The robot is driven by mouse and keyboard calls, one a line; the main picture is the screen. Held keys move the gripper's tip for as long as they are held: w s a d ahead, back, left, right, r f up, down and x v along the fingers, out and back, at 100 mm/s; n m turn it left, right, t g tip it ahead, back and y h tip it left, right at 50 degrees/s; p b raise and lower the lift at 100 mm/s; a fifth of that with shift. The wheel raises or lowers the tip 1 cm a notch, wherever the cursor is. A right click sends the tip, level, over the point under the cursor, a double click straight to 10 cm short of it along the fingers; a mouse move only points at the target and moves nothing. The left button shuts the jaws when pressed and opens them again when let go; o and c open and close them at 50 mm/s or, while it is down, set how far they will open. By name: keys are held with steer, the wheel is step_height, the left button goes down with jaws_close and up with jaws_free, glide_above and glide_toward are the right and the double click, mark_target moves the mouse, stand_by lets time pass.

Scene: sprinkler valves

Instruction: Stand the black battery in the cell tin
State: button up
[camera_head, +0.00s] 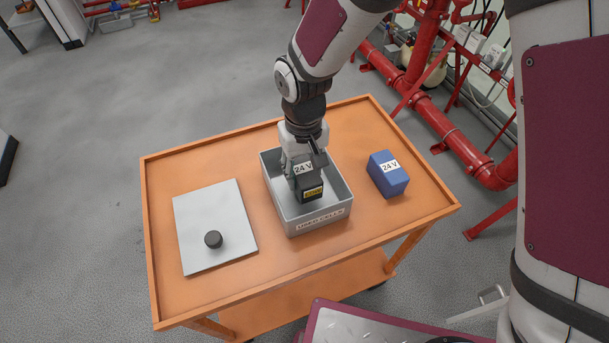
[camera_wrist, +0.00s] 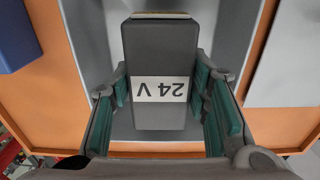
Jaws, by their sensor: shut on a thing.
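The black battery (camera_head: 308,187) has a white "24 V" label and a yellow label. It is in the grey cell tin (camera_head: 318,222), whose front label seems to read "USED CELLS". My gripper (camera_head: 303,165) reaches down over the tin and is shut on the battery. In the wrist view the battery (camera_wrist: 158,60) sits between the two green-padded fingers (camera_wrist: 163,100), with the grey tin (camera_wrist: 85,35) around it. The battery looks roughly upright. I cannot tell whether its base touches the tin floor.
A blue "24 V" battery (camera_head: 387,175) stands on the orange cart (camera_head: 372,232), right of the tin. A pale plate (camera_head: 209,214) with a black round knob (camera_head: 213,239) lies to the left. Red pipes (camera_head: 440,120) run behind on the right.

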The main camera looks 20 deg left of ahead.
mark_target(304, 169)
steer(key=shift+f, duration=1.7)
steer(key=shift+f, duration=0.1)
steer(key=o, duration=1.4)
steer(key=shift+s, duration=0.1)
step_height(304, 169, up, 12)
steer(key=shift+r, duration=0.1)
